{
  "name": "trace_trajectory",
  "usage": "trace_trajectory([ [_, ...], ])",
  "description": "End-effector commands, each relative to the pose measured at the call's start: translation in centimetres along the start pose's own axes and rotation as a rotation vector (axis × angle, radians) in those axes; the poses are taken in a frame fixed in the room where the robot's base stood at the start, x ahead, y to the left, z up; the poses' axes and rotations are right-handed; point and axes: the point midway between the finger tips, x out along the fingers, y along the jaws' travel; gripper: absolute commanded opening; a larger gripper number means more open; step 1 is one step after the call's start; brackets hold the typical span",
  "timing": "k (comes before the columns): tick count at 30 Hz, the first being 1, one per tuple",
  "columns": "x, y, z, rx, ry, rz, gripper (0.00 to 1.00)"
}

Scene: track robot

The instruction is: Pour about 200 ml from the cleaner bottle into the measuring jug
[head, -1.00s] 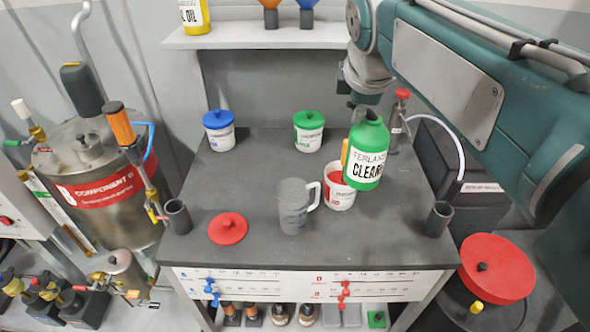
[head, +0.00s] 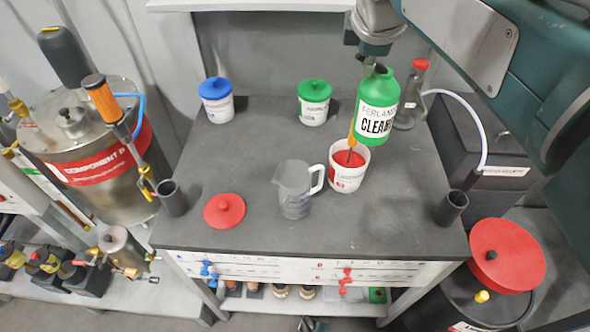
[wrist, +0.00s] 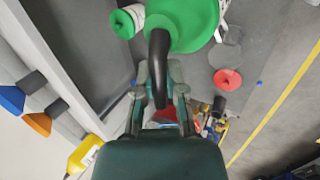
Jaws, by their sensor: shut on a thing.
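The green cleaner bottle (head: 377,95) hangs upright, its white label facing the head view. My gripper (head: 370,62) is shut on it near the top; the fingers are mostly hidden there. In the wrist view, my gripper (wrist: 160,85) sits at the black curved handle of the green bottle (wrist: 190,18). The clear grey measuring jug (head: 294,189) stands upright on the bench, left of the bottle in the head view, its handle to the right. No liquid stream shows, and I cannot tell the jug's level.
An open white tub (head: 346,180) with red contents and a tool in it stands right of the jug. A red lid (head: 224,211) lies left. Blue-lidded (head: 217,110) and green-lidded (head: 314,112) tubs stand behind. Grey cups (head: 451,207) (head: 172,198) flank the bench edges.

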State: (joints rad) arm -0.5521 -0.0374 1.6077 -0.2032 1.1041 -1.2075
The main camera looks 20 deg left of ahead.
Motion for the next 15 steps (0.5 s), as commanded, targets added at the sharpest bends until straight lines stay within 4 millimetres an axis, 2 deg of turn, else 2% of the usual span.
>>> trace_trajectory([
  [9,0.8,-1.1,-1.2,-0.071,-0.119,0.049,0.00],
  [15,2.0,-2.3,-2.4,-0.132,-0.231,0.089,0.00],
])
